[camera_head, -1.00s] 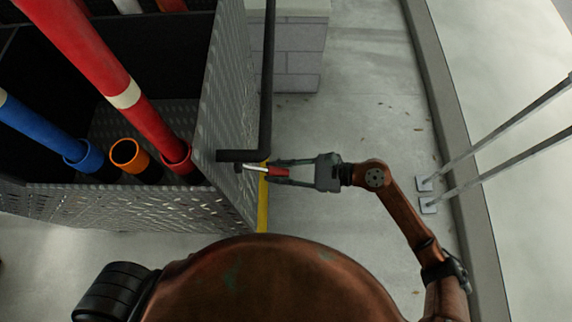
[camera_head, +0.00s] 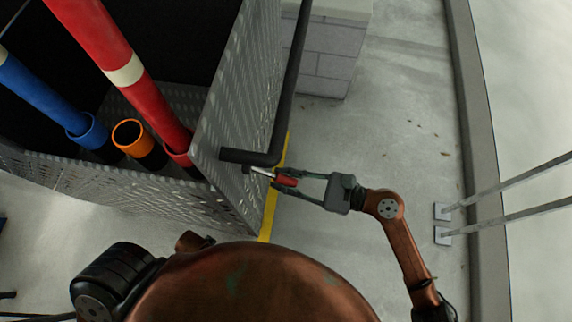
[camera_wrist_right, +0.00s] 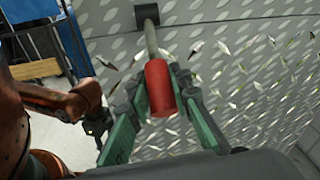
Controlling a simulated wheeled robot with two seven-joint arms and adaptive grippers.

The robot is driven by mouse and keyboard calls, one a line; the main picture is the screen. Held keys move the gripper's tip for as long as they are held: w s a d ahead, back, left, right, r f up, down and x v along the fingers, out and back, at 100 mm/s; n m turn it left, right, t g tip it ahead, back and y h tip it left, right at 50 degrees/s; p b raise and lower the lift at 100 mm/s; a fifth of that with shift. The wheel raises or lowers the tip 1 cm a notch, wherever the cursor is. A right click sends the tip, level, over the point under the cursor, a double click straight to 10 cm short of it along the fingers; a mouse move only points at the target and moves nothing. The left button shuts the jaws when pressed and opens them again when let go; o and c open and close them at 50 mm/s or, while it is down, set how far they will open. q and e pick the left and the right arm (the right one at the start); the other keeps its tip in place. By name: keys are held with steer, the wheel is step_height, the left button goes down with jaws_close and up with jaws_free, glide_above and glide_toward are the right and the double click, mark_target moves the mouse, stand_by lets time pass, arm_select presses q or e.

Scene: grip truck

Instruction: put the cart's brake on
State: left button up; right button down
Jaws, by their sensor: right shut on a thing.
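The cart (camera_head: 232,95) is a grey metal-plate truck at the left in the head view. Its brake lever is a thin metal rod with a red handle (camera_head: 287,181), sticking out from the cart's side wall just below the end of the black push bar. My right gripper (camera_head: 292,183) is shut on the red handle, with its fingers on either side of it. The wrist view shows the red handle (camera_wrist_right: 160,88) between the green-lined fingers, and the rod running up to a black mount (camera_wrist_right: 147,15). A dark end of my other arm shows at the left there; its jaws are unclear.
The black push bar (camera_head: 291,82) runs along the cart's side close above the gripper. Red, blue and orange tubes stand in the cart. A grey block wall (camera_head: 325,65) is behind. A yellow floor line (camera_head: 270,215) passes beside the cart. Open concrete floor lies to the right.

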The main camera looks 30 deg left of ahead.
steer(key=c, duration=1.7)
jaws_free()
steer(key=shift+c, duration=0.2)
steer(key=w+d+r, duration=0.1)
steer(key=d, duration=1)
steer(key=shift+w+d+r, duration=0.2)
steer(key=shift+w+d, duration=0.15)
steer(key=shift+w, duration=0.05)
